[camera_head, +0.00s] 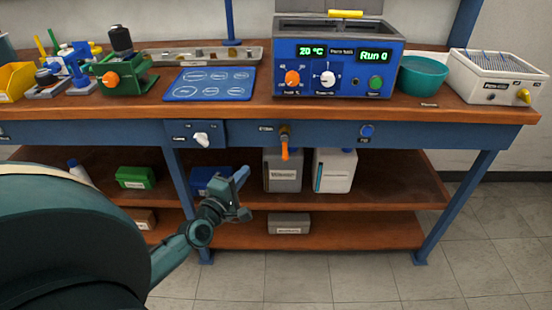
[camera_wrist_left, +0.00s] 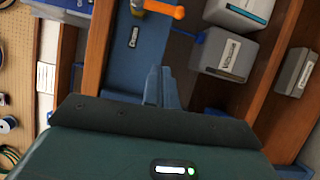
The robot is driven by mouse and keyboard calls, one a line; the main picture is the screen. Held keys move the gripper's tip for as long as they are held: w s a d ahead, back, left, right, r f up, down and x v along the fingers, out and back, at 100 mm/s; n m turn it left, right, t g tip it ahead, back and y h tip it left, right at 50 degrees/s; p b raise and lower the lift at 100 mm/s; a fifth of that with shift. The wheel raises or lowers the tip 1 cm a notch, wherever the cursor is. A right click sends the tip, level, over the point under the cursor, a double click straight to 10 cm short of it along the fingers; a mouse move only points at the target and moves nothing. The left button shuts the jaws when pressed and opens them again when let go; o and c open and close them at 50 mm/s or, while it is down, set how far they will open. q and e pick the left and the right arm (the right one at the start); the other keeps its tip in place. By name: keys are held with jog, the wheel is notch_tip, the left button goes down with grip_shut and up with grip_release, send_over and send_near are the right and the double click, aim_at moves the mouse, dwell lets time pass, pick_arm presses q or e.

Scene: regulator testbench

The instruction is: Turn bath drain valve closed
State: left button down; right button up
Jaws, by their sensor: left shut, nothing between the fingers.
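The drain valve (camera_head: 284,143) is on the bench's blue front rail, below the blue bath (camera_head: 340,64). Its orange lever hangs straight down in the head view. The lever also shows at the top edge of the left wrist view (camera_wrist_left: 164,9), partly cut off. My left gripper (camera_head: 241,178) is shut and empty, in front of the bench, below and left of the lever and apart from it. Its fingers (camera_wrist_left: 161,84) are together in the left wrist view and touch nothing that I can see. My right gripper is not in view.
A white knob (camera_head: 201,139) sits left of the valve on the rail, a blue button (camera_head: 367,131) right of it. Containers (camera_head: 283,171) stand on the shelf below, with a grey box (camera_head: 289,223) lower down. The floor (camera_head: 350,280) in front is clear.

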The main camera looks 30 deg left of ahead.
aim_at(285, 148)
pick_arm(q)
jog(key=w+d, duration=0.2)
jog(key=w, duration=0.8)
jog(key=shift+d+r+p, duration=0.2)
jog(key=shift+d+p, duration=0.1)
jog(key=shift+d, duration=0.1)
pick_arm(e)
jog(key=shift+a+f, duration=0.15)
pick_arm(q)
jog(key=shift+w, duration=0.1)
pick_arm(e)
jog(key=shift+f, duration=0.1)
pick_arm(q)
jog(key=shift+f, duration=0.1)
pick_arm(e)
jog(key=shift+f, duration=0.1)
pick_arm(q)
jog(key=shift+d+f+b, duration=0.1)
jog(key=shift+b, duration=0.45)
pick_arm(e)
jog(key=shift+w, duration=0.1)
